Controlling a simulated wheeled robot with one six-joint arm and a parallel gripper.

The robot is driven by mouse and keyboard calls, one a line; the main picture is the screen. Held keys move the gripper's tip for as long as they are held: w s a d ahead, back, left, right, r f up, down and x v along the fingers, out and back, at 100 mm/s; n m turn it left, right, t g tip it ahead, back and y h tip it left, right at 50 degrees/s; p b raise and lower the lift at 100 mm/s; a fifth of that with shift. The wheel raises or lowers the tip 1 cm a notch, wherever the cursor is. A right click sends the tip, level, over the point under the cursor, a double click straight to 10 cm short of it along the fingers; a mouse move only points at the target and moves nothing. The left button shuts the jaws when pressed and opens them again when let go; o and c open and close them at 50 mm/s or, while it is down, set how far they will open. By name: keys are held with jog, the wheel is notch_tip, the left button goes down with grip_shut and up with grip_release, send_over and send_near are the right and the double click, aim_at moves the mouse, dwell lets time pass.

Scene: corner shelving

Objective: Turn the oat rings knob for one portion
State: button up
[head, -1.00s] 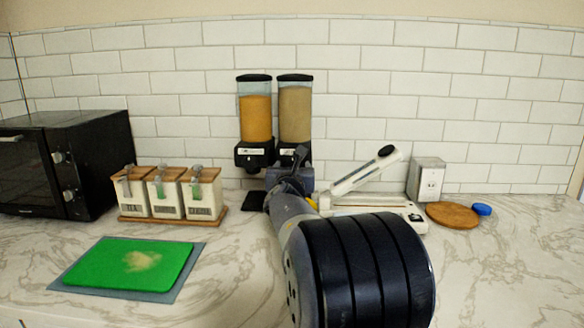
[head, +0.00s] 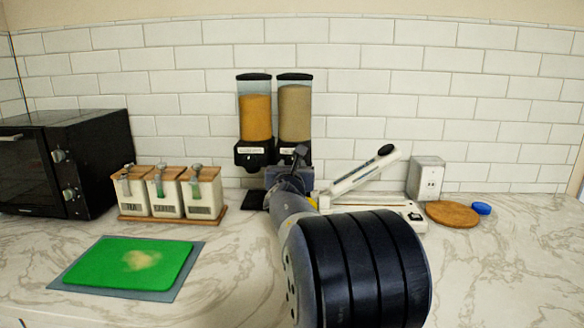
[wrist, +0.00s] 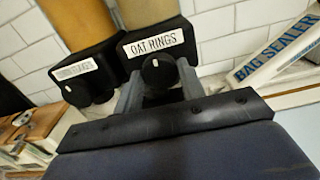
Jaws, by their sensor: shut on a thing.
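The oat rings dispenser (head: 295,112) is the right one of two clear dispensers with black lids on the wall, filled with tan cereal. In the wrist view its label (wrist: 157,44) reads OAT RINGS. Below the label is its round black knob (wrist: 157,70) with a light mark near its top. My gripper (wrist: 158,85) is shut on this knob, one grey finger on each side. In the head view my gripper (head: 290,175) is below the right dispenser, and my arm hides the knob. The left dispenser (head: 255,118) holds orange cereal; its knob (wrist: 85,95) is free.
A bag sealer (head: 362,172) with a raised arm stands right of my gripper. Three labelled canisters (head: 168,192) stand on a wooden tray to the left. A green board (head: 130,262) lies at front left. A microwave (head: 70,165) stands at far left.

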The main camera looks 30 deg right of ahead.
jog(key=shift+f, duration=0.1)
jog(key=shift+m+b, duration=5.9)
jog(key=shift+m, duration=3)
jog(key=o, duration=1)
jog(key=shift+a, duration=0.1)
